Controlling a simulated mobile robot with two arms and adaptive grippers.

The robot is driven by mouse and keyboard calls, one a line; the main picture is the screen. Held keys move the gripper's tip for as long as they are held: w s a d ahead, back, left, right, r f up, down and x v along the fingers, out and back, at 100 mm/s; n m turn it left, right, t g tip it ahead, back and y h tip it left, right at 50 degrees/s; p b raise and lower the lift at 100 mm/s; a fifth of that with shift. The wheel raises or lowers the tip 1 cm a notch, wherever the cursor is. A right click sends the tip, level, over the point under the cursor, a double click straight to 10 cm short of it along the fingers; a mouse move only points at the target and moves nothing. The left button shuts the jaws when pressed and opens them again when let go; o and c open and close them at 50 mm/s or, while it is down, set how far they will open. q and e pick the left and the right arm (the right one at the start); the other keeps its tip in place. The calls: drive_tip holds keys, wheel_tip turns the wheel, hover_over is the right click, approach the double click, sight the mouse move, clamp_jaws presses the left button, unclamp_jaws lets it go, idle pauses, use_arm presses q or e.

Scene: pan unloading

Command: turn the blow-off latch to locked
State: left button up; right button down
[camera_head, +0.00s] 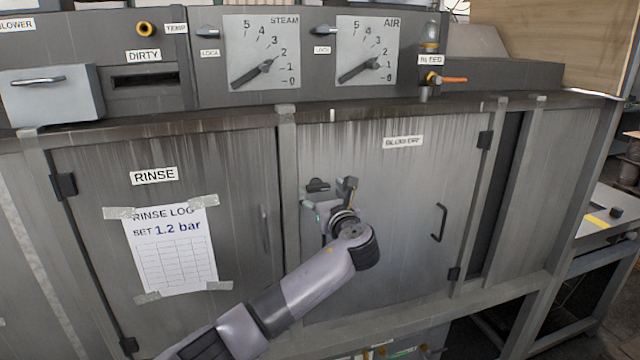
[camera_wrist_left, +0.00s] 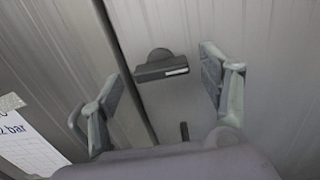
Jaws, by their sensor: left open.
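The blow-off latch (camera_head: 318,185) is a dark bar with a rounded hub, near the upper left edge of the grey blow-off door (camera_head: 400,220). The bar lies roughly level in the head view. In the left wrist view the latch (camera_wrist_left: 160,68) shows between the spread fingers, slightly beyond them, with a pale strip on its lower right edge. My left gripper (camera_head: 328,194) is open and empty in front of the door, just below the latch. It also shows in the left wrist view (camera_wrist_left: 161,82). I see no contact with the latch. My right gripper is not in view.
A dark door handle (camera_head: 439,223) is on the right of the blow-off door. The rinse door (camera_head: 90,230) with a taped rinse log (camera_head: 170,250) is to the left. Steam (camera_head: 262,50) and air (camera_head: 367,50) dials are above. A short dark piece (camera_wrist_left: 184,131) shows below the latch.

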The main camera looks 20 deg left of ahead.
use_arm(q)
drive_tip(key=shift+x, duration=0.85)
drive_tip(key=shift+c, duration=0.4)
drive_tip(key=c, duration=1.1)
